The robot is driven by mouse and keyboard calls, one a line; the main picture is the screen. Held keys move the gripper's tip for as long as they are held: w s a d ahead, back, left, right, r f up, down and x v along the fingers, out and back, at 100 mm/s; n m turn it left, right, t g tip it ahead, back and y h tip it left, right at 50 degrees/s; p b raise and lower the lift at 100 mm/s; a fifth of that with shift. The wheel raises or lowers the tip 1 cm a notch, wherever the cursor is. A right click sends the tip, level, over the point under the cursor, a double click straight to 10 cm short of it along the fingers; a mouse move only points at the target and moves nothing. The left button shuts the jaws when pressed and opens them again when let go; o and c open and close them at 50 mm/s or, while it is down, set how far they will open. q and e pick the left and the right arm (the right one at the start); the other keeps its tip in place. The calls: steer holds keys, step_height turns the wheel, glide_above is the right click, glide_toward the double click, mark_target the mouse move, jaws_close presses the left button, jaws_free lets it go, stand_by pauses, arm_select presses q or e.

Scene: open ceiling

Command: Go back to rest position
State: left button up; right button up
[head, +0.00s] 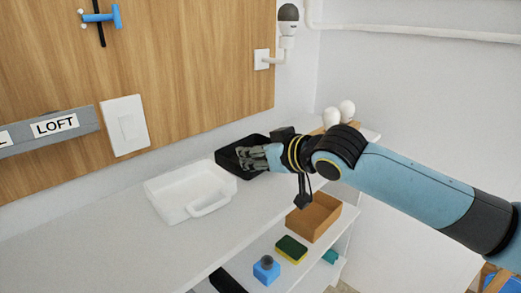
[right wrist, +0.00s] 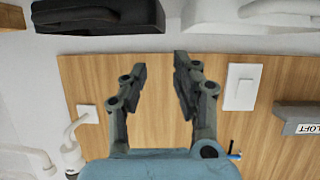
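My right gripper (head: 255,157) reaches in from the right over the upper shelf, in front of the black tray (head: 228,159). In the right wrist view its two fingers (right wrist: 160,80) stand apart with nothing between them, so it is open and empty. The wooden wall panel (right wrist: 155,125) shows behind the fingers. The black tray also shows at the top left of that view (right wrist: 95,14). My left gripper is not in view.
A white tray (head: 165,190) stands on the white shelf (head: 95,235), left of the black tray. White bulbs (head: 339,113) stand near the arm. Below are a brown box (head: 314,219), a sponge (head: 291,249) and a blue item (head: 266,272). A light switch (head: 125,126) is on the panel.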

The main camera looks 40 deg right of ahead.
steer(key=v, duration=0.2)
steer(key=shift+s+r, duration=0.2)
steer(key=shift+s, duration=0.05)
stand_by(0.3)
